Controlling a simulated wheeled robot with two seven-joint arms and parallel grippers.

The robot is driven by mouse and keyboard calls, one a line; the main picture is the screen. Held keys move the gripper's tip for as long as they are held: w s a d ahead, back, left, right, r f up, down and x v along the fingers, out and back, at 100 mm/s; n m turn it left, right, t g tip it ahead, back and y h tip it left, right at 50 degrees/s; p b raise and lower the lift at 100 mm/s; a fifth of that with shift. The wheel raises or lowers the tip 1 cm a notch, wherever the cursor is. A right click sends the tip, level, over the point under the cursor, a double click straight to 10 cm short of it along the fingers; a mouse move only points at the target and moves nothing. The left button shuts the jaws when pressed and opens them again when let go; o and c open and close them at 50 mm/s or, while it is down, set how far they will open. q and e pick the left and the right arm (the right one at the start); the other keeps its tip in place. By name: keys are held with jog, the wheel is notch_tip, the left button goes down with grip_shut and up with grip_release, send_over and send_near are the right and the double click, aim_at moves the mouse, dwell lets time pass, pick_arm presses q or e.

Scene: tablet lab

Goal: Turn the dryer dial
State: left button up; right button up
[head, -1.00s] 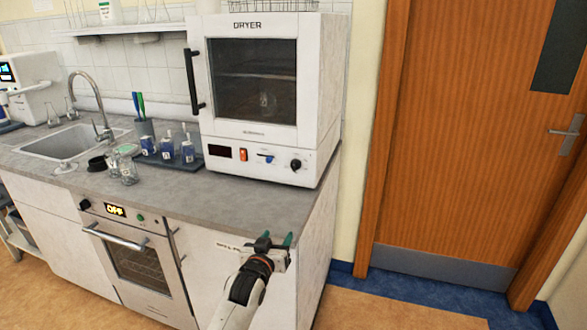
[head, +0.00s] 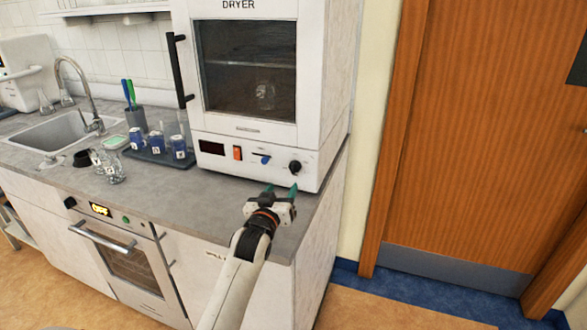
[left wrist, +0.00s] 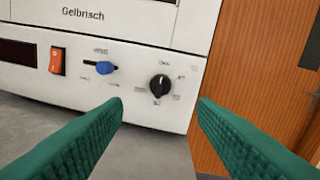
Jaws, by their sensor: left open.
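The white dryer (head: 318,110) stands on the grey counter. Its black round dial (head: 295,167) is at the right end of the lower front panel. In the left wrist view the dial (left wrist: 160,85) shows a white pointer line and small printed labels around it. My left gripper (head: 282,190) is open and empty, with green fingers, just in front of and below the dial. In the left wrist view the dial lies between the two fingers (left wrist: 160,108), beyond their tips and apart from them. My right gripper is not in view.
A blue knob (left wrist: 105,68) and an orange switch (left wrist: 57,61) sit left of the dial. A tray (head: 160,157) of blue-labelled bottles and glassware stand left on the counter (head: 200,207). An oven (head: 130,262) is below. A wooden door (head: 470,130) is at right.

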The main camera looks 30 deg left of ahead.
aim_at(293, 169)
pick_arm(q)
jog(key=x, duration=0.5)
jog(key=shift+w+r, duration=0.1)
jog(key=shift+r, duration=0.05)
jog(key=x, duration=0.3)
jog(key=shift+w+a+p, duration=0.1)
jog(key=shift+w+p, duration=0.2)
jog(key=shift+w, duration=0.05)
jog(key=shift+w+a, duration=0.2)
jog(key=shift+w, duration=0.3)
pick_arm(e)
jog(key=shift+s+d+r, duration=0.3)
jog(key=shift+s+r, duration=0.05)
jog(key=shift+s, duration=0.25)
pick_arm(q)
jog(key=shift+c, duration=0.5)
jog(key=c, duration=0.9)
